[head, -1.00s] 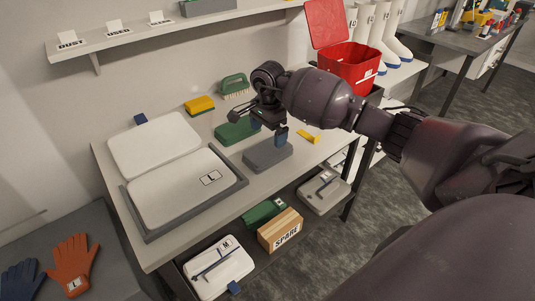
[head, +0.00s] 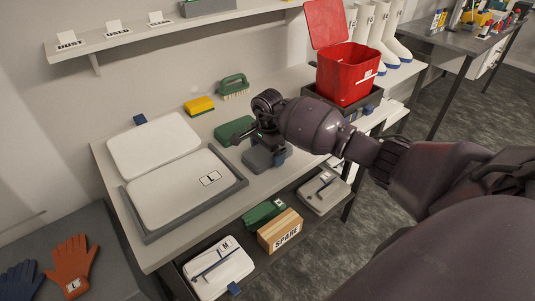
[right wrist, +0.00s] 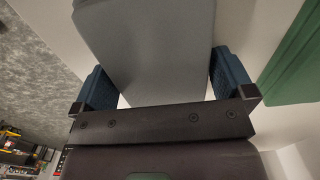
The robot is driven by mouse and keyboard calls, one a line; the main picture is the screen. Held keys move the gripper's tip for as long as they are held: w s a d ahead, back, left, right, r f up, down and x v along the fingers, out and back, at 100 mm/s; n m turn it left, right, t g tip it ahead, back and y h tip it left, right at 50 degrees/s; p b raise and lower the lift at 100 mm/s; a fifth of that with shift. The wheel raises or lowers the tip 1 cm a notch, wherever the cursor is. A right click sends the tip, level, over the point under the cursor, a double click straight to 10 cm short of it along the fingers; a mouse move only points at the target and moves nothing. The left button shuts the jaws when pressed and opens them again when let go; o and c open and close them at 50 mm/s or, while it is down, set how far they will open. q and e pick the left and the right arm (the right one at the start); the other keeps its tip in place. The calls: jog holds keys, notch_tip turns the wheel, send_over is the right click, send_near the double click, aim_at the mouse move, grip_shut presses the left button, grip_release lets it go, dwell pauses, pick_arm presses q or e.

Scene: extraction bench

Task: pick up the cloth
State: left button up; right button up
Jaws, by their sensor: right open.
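A grey folded cloth-like block (head: 256,160) lies on the bench, right of the white pads. My right gripper (head: 273,152) is low over it, and its wrist hides part of it. In the right wrist view the grey block (right wrist: 155,40) lies between the two blue fingers of the open gripper (right wrist: 163,85), with a gap showing on at least one side. A similar green folded block (head: 232,129) lies just behind it, and its edge shows at the right of the wrist view (right wrist: 295,65). I cannot tell from the frames which is the named cloth. My left gripper is not in view.
White pads (head: 155,145) lie at left, one in a grey tray (head: 243,182). A yellow sponge (head: 200,105) and a green brush (head: 233,86) stand near the wall. A red bin (head: 347,75) is at the right. A lower shelf holds a SPARE box (head: 280,231).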

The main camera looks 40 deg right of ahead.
jog(key=c, duration=0.6)
jog(key=shift+c, duration=0.2)
jog(key=shift+r, duration=0.1)
